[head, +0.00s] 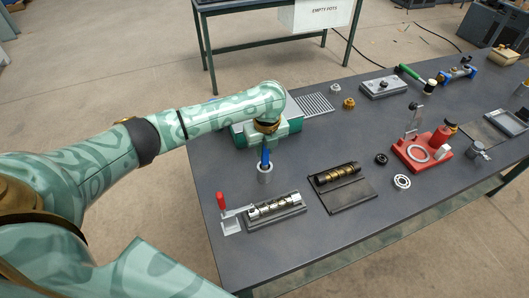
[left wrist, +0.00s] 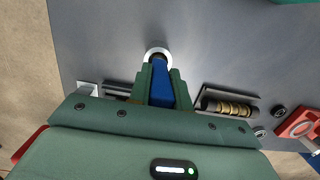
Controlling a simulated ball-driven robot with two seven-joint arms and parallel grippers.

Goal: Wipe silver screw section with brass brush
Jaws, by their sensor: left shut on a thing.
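The silver screw section (head: 274,206) lies in a dark grey cradle on the table, beside a red-handled clamp (head: 221,202). A blue handle (head: 265,158), probably the brass brush's, stands upright at a grey cup (head: 265,175) just behind the silver screw. Its bristle end is hidden. My left gripper (head: 266,148) points down and is shut on the blue handle. In the left wrist view the blue handle (left wrist: 161,84) sits between both fingers, with the cup's pale rim (left wrist: 158,51) at its far end. My right gripper is not in view.
A brass-coloured screw (head: 337,174) lies on a dark tray (head: 348,195) right of the silver screw. A red fixture (head: 421,152), a bearing (head: 402,182) and a dark ring (head: 381,159) stand farther right. The table's front middle is clear.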

